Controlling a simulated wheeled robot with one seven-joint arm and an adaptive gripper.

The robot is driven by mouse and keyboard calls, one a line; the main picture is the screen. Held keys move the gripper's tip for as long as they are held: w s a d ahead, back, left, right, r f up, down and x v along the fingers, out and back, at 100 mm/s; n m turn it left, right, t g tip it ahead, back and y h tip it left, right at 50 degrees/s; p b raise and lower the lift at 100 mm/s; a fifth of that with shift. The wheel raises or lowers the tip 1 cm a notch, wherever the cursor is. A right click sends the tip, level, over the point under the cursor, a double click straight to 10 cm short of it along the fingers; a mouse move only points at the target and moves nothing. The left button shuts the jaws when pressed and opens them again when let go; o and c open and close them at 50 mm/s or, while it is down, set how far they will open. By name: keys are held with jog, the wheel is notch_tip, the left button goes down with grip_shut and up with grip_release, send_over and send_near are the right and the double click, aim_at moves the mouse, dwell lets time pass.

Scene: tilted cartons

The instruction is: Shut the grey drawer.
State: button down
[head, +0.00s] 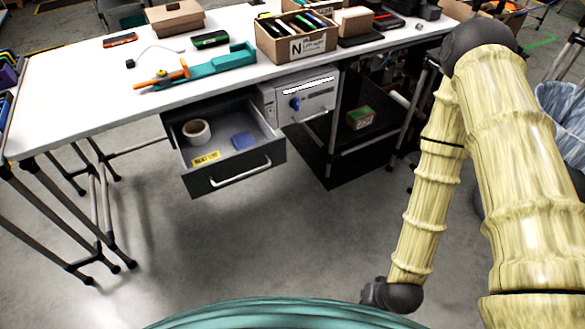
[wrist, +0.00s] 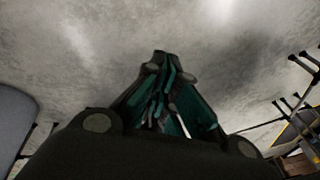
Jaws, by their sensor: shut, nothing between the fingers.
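The grey drawer (head: 232,181) hangs under the white table and is pulled well out in the head view. Its dark front carries a pale bar handle (head: 241,172). Inside lie a roll of tape (head: 197,131), a blue block (head: 243,141) and a yellow label (head: 206,159). My gripper (wrist: 162,62) shows in the wrist view with its dark and teal fingers closed together and nothing between them. Bare floor is behind it in that view. The gripper itself is not seen in the head view, where my arm is at the right, apart from the drawer.
The white table (head: 75,83) bears a carton of items (head: 297,47), a brown box (head: 175,17) and a teal tool (head: 215,67). A grey cabinet (head: 302,96) sits right of the drawer. Table legs stand at the left. The floor (head: 230,240) before the drawer is clear.

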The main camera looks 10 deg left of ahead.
jog(key=w+a+f+m+t+y+b, duration=0.1)
jog(key=w+a+m+t+y+b, duration=0.2)
jog(key=w+a, duration=0.4)
jog(key=m+t+y+b, duration=0.55)
jog(key=t+b, duration=0.45)
jog(key=b, duration=0.3)
send_near(280, 152)
jog(key=shift+m, duration=0.45)
jog(key=b+x, duration=0.1)
jog(key=x, duration=0.4)
jog(key=shift+w+a+r, duration=0.1)
jog(key=shift+w+a, duration=0.2)
jog(key=shift+w+a+b, duration=0.3)
jog(key=shift+w+a, duration=0.05)
jog(key=shift+w, duration=0.2)
